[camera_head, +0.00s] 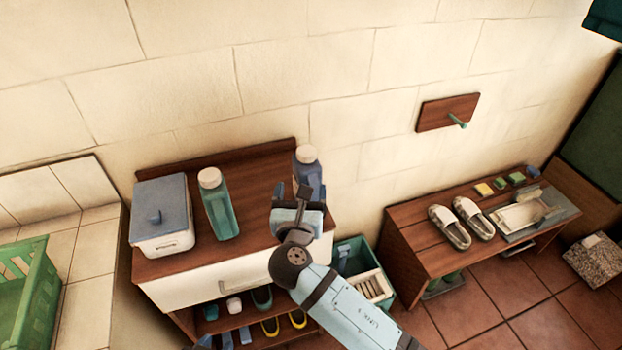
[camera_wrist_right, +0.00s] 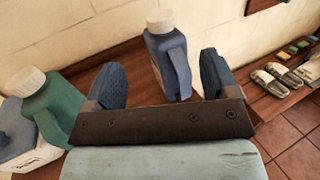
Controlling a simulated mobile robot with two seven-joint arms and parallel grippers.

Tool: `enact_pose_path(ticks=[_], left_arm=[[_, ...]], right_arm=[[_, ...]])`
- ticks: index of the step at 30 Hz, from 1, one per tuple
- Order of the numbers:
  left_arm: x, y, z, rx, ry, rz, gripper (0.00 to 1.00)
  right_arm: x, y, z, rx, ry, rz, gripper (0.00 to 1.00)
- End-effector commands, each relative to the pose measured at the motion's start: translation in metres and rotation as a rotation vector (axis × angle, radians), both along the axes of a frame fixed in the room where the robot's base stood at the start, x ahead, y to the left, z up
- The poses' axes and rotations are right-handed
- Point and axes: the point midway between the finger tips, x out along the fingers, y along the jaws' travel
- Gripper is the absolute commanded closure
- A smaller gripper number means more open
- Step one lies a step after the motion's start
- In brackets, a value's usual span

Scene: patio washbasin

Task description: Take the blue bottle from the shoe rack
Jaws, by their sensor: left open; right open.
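The blue bottle (camera_head: 309,168), with a white cap, stands upright at the right end of the brown cabinet top (camera_head: 262,180). In the right wrist view the blue bottle (camera_wrist_right: 168,62) shows between the fingers and beyond them, handle to the right. My right gripper (camera_wrist_right: 163,82) is open and empty in front of it, apart from it as far as I can tell. In the head view my right gripper (camera_head: 297,197) hides the bottle's lower part.
A green bottle (camera_head: 219,206) and a lidded white box (camera_head: 162,222) stand left of the blue bottle. Shoes (camera_head: 270,326) lie on the shelf below. A green crate (camera_head: 350,258) stands right of the cabinet. A bench (camera_head: 412,238) with pale shoes is further right.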

Motion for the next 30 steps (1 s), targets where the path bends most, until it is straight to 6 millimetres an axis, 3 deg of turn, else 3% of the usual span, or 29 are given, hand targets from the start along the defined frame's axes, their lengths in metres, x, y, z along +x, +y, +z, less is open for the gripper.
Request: enact_pose_path(ticks=[4,9,17,24,30], left_arm=[[-0.014,-0.001,-0.002,0.001,0.027,-0.001,0.57],[-0.012,0.001,0.002,0.002,0.021,0.002,0.57],[-0.006,0.003,0.009,0.005,0.011,0.005,0.57],[-0.006,0.004,0.018,0.007,0.008,0.008,0.57],[-0.007,0.005,0.018,0.007,0.009,0.009,0.57]], right_arm=[[0.032,-0.004,0.002,0.0,0.0,-0.001,0.2],[0.059,-0.006,0.001,0.002,0.002,0.0,0.2],[0.079,-0.008,0.0,0.004,0.003,0.0,0.2],[0.114,-0.011,-0.003,0.005,0.002,0.0,0.2],[0.122,-0.012,-0.005,0.006,0.003,0.001,0.2]])
